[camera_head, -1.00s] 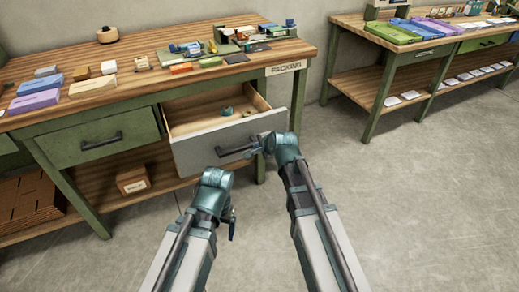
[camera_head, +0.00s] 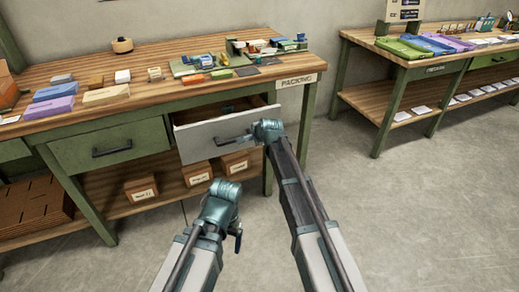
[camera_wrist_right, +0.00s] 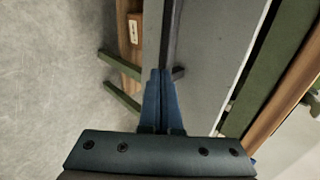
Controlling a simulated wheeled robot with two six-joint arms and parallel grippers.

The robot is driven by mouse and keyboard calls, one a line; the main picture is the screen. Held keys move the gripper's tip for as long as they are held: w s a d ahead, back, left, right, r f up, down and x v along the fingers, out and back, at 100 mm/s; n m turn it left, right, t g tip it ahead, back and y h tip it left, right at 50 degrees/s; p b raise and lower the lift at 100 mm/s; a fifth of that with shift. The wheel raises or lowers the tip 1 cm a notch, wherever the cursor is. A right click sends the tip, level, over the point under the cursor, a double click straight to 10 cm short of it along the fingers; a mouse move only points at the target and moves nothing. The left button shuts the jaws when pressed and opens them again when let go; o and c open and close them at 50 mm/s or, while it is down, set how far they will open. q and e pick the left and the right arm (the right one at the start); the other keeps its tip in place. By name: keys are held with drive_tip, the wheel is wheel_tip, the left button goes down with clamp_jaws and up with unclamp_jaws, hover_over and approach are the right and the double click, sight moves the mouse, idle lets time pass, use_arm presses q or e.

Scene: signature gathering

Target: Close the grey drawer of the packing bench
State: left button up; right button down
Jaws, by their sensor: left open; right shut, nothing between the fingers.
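The grey drawer (camera_head: 205,143) of the packing bench (camera_head: 150,91) stands partly open, its front sticking out from the bench. A narrow strip of its inside shows above the front. Its dark bar handle (camera_head: 233,140) is partly hidden by my right arm. My right gripper (camera_wrist_right: 163,72) is shut with nothing between its fingers. Its fingertips are at the dark handle against the grey front (camera_wrist_right: 214,45); I cannot tell whether they touch. In the head view it is mostly hidden behind its wrist. My left gripper (camera_head: 237,235) is open and empty, low in front of the bench, away from the drawer.
A closed green drawer (camera_head: 110,146) is left of the grey one. Several cardboard boxes (camera_head: 141,189) sit on the lower shelf. Tools and small parts lie on the benchtop. A second bench (camera_head: 430,69) stands at the right. The floor (camera_head: 400,215) in front is clear.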

sight(245, 124)
drive_tip(key=w+a, duration=0.1)
drive_tip(key=w, duration=0.3)
drive_tip(key=w+a, duration=0.1)
drive_tip(key=w, duration=0.3)
drive_tip(key=w+a, duration=0.2)
drive_tip(key=w, duration=0.2)
drive_tip(key=shift+w, duration=0.3)
drive_tip(key=shift+w+r, duration=0.1)
